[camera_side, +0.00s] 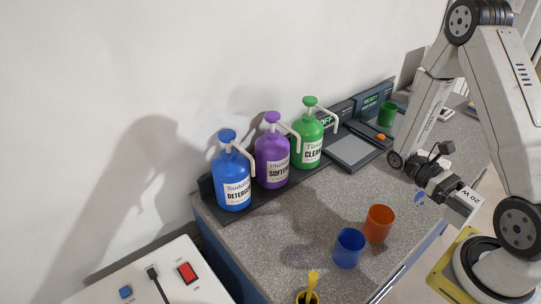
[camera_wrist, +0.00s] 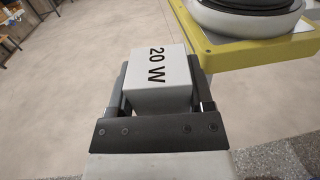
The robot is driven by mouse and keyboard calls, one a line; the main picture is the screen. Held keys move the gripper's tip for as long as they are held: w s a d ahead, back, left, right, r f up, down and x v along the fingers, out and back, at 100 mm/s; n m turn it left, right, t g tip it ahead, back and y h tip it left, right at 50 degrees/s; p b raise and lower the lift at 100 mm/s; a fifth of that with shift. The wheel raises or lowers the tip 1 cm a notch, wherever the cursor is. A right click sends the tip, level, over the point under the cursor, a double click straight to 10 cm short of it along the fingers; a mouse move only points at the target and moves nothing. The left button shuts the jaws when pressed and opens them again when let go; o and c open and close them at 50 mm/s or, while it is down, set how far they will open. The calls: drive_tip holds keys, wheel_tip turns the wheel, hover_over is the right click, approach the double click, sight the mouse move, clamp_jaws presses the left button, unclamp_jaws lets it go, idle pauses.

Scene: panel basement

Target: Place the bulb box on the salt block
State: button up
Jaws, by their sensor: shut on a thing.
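The bulb box (camera_side: 467,198) is a small pale box marked "20 W". My gripper (camera_side: 451,195) is shut on it and holds it up at the right side of the counter, near my base, in the side view. In the wrist view the bulb box (camera_wrist: 158,80) sits between the two fingers of my gripper (camera_wrist: 160,92), over the pale floor beside my yellow base plate. I cannot make out a salt block in either view.
Blue, purple and green pump bottles (camera_side: 272,155) stand along the wall on the grey counter (camera_side: 290,228). An orange cup (camera_side: 379,223) and a blue cup (camera_side: 348,248) stand near the front edge. A grey flat plate (camera_side: 354,150) lies behind. The counter's middle is clear.

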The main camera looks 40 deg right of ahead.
drive_tip(key=d+n+h, duration=0.5)
drive_tip(key=d+h, duration=0.2)
wheel_tip(320, 180, up, 4)
drive_tip(key=n+t+h, duration=1.3)
drive_tip(key=n+t, duration=0.1)
drive_tip(key=t, duration=0.4)
hover_over(429, 158)
drive_tip(key=shift+f, duration=2.15)
drive_tip(key=shift+f, duration=0.15)
drive_tip(key=shift+f, duration=1.65)
drive_tip(key=shift+f, duration=0.15)
drive_tip(key=o, duration=1.2)
